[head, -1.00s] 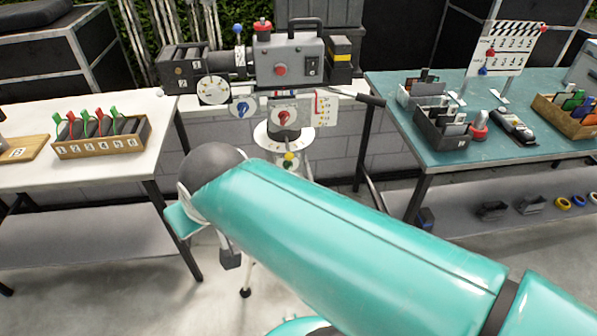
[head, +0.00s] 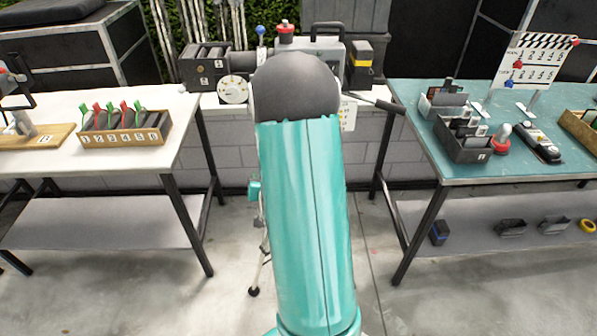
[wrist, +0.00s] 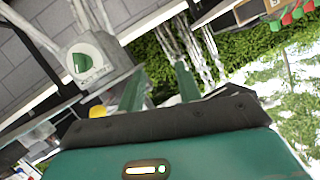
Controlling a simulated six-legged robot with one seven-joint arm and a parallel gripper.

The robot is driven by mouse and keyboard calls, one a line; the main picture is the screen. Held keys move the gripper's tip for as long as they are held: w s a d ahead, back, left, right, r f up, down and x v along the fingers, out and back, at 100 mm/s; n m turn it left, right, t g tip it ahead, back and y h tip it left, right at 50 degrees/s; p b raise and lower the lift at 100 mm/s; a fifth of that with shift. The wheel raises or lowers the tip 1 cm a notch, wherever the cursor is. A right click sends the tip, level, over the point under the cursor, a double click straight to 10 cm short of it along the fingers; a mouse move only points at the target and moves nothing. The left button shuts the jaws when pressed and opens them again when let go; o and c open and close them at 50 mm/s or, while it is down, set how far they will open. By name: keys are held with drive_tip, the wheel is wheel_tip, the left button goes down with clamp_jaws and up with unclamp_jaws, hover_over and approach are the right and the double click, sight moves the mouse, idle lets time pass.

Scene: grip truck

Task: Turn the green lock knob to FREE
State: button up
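The green lock knob (wrist: 82,62) shows in the wrist view at the upper left, on a pale round face of a grey fitting. Small marks beside the knob are too small to read. My gripper (wrist: 158,86) is open, with two teal fingers apart and nothing held between them. The knob lies to the left of the fingers and apart from them. In the head view my arm stands upright in the picture and hides the gripper, the knob and most of the camera's mount. The top of the grey camera (head: 325,43) shows behind the arm.
A teal table (head: 530,172) with trays stands right. A black pan handle (head: 385,104) sticks out right of my arm. A yellow part (wrist: 97,111) shows near the left finger.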

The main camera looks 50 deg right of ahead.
drive_tip(key=s+d+f+m+h, duration=0.55)
drive_tip(key=s+f, duration=0.35)
drive_tip(key=s, duration=0.3)
drive_tip(key=x, duration=1.4)
drive_tip(key=shift+d, duration=0.2)
drive_tip(key=shift+s, duration=0.1)
clamp_jaws()
